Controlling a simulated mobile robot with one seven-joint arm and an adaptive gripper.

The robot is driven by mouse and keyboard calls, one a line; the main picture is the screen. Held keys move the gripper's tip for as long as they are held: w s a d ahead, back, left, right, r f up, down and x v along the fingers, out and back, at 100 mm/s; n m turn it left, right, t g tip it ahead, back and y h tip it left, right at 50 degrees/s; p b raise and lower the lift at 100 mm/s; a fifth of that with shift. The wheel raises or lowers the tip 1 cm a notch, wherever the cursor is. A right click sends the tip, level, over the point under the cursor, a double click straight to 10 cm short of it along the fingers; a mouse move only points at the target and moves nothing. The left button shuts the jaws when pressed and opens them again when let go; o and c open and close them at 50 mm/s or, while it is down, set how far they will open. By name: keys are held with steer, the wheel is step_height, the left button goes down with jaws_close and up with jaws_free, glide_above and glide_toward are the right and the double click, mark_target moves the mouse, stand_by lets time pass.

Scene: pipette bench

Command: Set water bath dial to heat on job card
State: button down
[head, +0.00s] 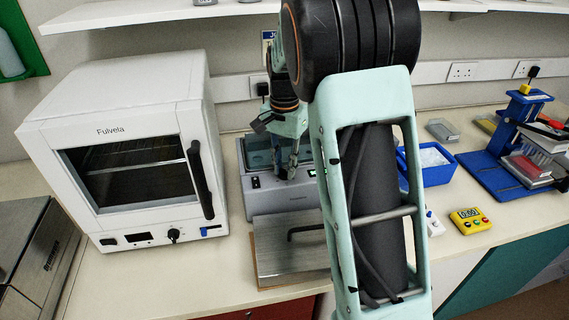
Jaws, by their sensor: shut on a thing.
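The water bath (258,206) is a grey box with an open top and a front panel, standing in the middle of the bench. A black switch and a small green light show on its panel. My gripper (287,174) points down at the panel, with its fingers closed where the dial sits. The dial itself is hidden by the fingers, so its setting cannot be read. The job card (268,37) is on the wall behind, mostly covered by my arm, and its text cannot be read.
A steel lid (275,262) with a black handle lies in front of the bath. A white Fulvela oven (120,110) stands close on the left. A blue ice tub (440,174), a yellow timer (470,220) and a blue stand (480,175) are on the right.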

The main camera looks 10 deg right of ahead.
mark_target(285, 170)
steer(key=m+p, duration=0.1)
steer(key=m, duration=0.4)
steer(key=shift+r+m, duration=0.15)
steer(key=shift+m, duration=0.15)
steer(key=shift+m+p, duration=0.8)
steer(key=shift+m, duration=1.3)
steer(key=c, duration=1.7)
jaws_free()
steer(key=shift+c, duration=0.2)
step_height(285, 170, up, 12)
